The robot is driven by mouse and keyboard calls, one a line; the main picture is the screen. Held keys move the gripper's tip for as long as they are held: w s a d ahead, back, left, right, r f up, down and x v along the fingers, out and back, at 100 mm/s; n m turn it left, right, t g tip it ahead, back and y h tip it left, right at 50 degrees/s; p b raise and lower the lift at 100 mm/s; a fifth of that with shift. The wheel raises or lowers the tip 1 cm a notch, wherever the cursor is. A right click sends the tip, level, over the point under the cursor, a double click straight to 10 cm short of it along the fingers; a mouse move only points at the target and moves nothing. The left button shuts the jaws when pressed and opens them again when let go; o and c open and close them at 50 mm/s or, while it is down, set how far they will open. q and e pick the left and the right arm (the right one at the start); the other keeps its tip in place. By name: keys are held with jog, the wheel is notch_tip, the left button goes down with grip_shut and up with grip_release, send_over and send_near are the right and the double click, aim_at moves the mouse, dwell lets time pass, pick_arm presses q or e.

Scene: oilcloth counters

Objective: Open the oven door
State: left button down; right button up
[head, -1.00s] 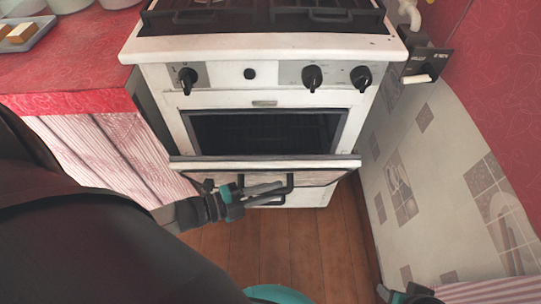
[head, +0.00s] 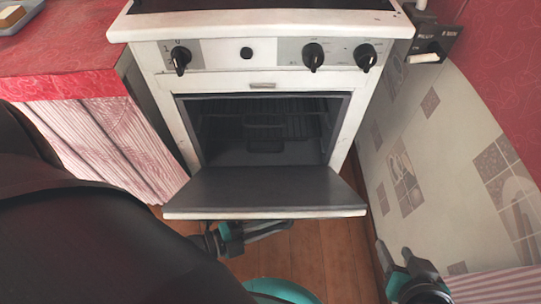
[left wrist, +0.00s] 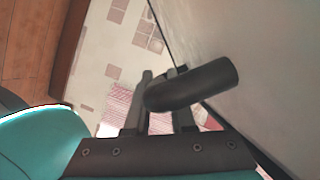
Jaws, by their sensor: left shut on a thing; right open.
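The white oven (head: 160,103) stands ahead in the head view. Its door (head: 264,190) is swung down to nearly level, and the dark cavity (head: 262,130) with racks shows behind it. My left gripper (head: 275,229) is below the front edge of the door, partly hidden by it. In the left wrist view the left gripper (left wrist: 160,100) is shut on the dark door handle (left wrist: 195,85), beside the door's outer face (left wrist: 255,65). My right gripper (head: 394,254) is open and empty at the lower right, apart from the oven.
A counter with a red top (head: 60,45) and striped curtain (head: 100,140) stands left of the oven. A tiled wall (head: 430,150) closes off the right side. Wooden floor (head: 320,255) shows below the door.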

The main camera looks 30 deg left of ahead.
pick_arm(q)
jog(key=shift+s+f, duration=0.25)
jog(key=shift+f, duration=0.2)
pick_arm(e)
jog(key=shift+w+a+t, duration=0.3)
jog(key=shift+a+t, duration=0.1)
jog(key=shift+a, duration=0.1)
pick_arm(q)
jog(key=c, duration=0.8)
grip_release()
jog(key=shift+d, duration=0.1)
jog(key=shift+o, duration=0.2)
jog(key=shift+r, duration=0.1)
